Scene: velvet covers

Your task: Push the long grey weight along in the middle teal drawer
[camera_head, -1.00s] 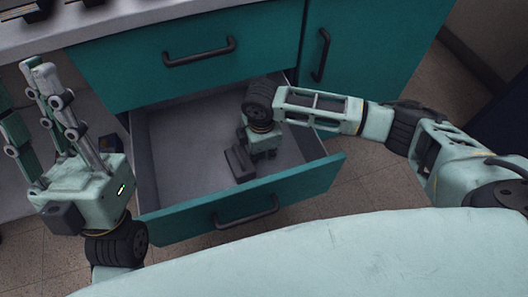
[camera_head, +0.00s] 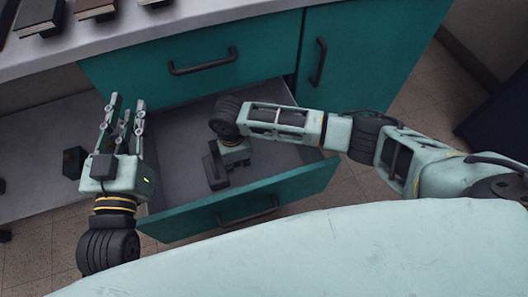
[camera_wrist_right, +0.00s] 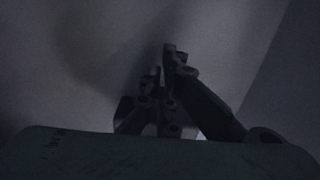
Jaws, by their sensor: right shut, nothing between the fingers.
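The middle teal drawer (camera_head: 290,188) is pulled open, its grey inside showing. A dark grey block (camera_head: 214,170), which looks like the long grey weight, is low in the drawer near the front panel. My right gripper (camera_head: 238,161) points down into the drawer, just right of the block. Whether they touch cannot be told. In the right wrist view its fingers (camera_wrist_right: 163,62) are together with nothing seen between them; the weight is not clear there. My left gripper (camera_head: 126,101) is open and empty, pointing up at the left of the drawer.
A closed teal drawer (camera_head: 150,75) is above, and a teal door (camera_head: 375,60) is at its right. Dark books (camera_head: 40,17) lie on the countertop. A small dark box (camera_head: 73,162) sits on the grey surface at left. The drawer's back is clear.

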